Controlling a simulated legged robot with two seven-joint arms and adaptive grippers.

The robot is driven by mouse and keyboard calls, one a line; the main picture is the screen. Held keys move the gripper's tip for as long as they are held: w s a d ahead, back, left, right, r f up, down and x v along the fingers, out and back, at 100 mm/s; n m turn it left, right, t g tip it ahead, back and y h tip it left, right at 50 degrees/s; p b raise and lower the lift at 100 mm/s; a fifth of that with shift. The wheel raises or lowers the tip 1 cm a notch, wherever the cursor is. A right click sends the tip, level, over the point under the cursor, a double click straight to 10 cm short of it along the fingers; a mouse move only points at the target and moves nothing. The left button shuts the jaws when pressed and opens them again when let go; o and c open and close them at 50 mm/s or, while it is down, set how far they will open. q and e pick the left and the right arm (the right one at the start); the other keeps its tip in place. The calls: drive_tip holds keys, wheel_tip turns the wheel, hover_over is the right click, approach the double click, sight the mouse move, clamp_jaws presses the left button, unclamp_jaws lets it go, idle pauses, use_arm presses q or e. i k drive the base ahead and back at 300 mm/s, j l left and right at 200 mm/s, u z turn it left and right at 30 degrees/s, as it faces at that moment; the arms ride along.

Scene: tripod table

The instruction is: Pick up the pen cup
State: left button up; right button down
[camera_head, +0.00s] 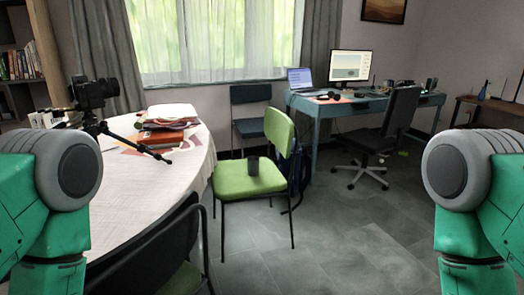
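A small dark upright cylinder (253,166), which looks like the pen cup, stands on the seat of a green chair (232,185) in the middle of the head view. It is too small to tell whether it holds any pens. My two green and grey arms show at the left and right edges, well nearer than the chair. Neither gripper shows in the picture. Nothing touches the cylinder.
A table with a pale cloth (135,205) is at the left, with books (163,138) and a camera on a tripod (95,92). A dark chair (165,250) stands in front. A blue desk (330,108) and office chair (385,125) are behind right. Grey floor (340,240) is clear at right.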

sight(253, 162)
drive_tip(key=i+l+z, duration=0.25)
drive_tip(key=i, duration=0.7)
drive_tip(key=i+l+z, duration=0.25)
drive_tip(key=i, duration=0.75)
drive_tip(key=i+l+u, duration=0.1)
drive_tip(key=i+u, duration=0.4)
drive_tip(key=i+l+u, duration=1.4)
drive_tip(key=k+l, duration=0.05)
drive_tip(key=k, duration=0.05)
